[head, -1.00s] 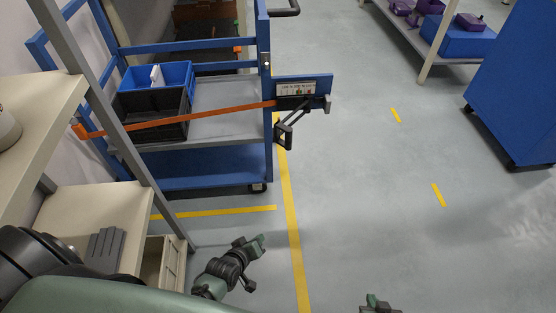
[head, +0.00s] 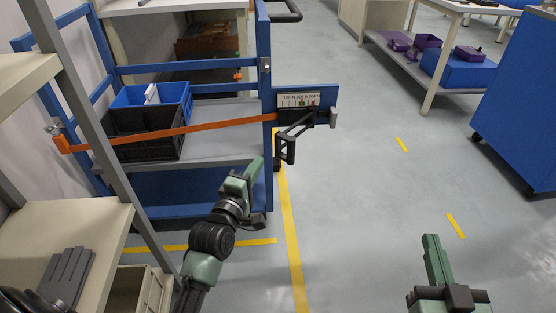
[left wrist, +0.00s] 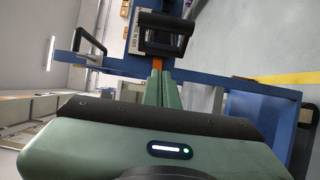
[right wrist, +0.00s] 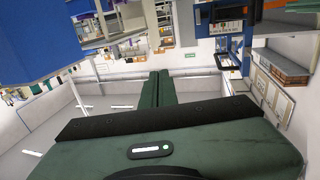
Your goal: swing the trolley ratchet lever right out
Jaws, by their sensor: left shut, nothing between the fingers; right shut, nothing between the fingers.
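The blue trolley (head: 263,110) stands at the left with an orange strap (head: 200,129) running across it. The strap ends at a ratchet on a blue plate (head: 328,95) with a marked scale. The black ratchet lever (head: 287,148) angles down and towards me from the plate, ending in a looped handle. In the left wrist view the lever (left wrist: 168,22) shows just beyond the fingertips. My left gripper (head: 257,168) is shut and empty, a little below and left of the handle, apparently apart from it. My right gripper (head: 432,240) is shut and empty over open floor.
A blue crate (head: 173,93) and a black crate (head: 125,150) sit on the trolley shelf. A beige shelf rack (head: 88,225) is close on the left. A blue cabinet (head: 515,100) stands at the right. The floor between trolley and cabinet is clear.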

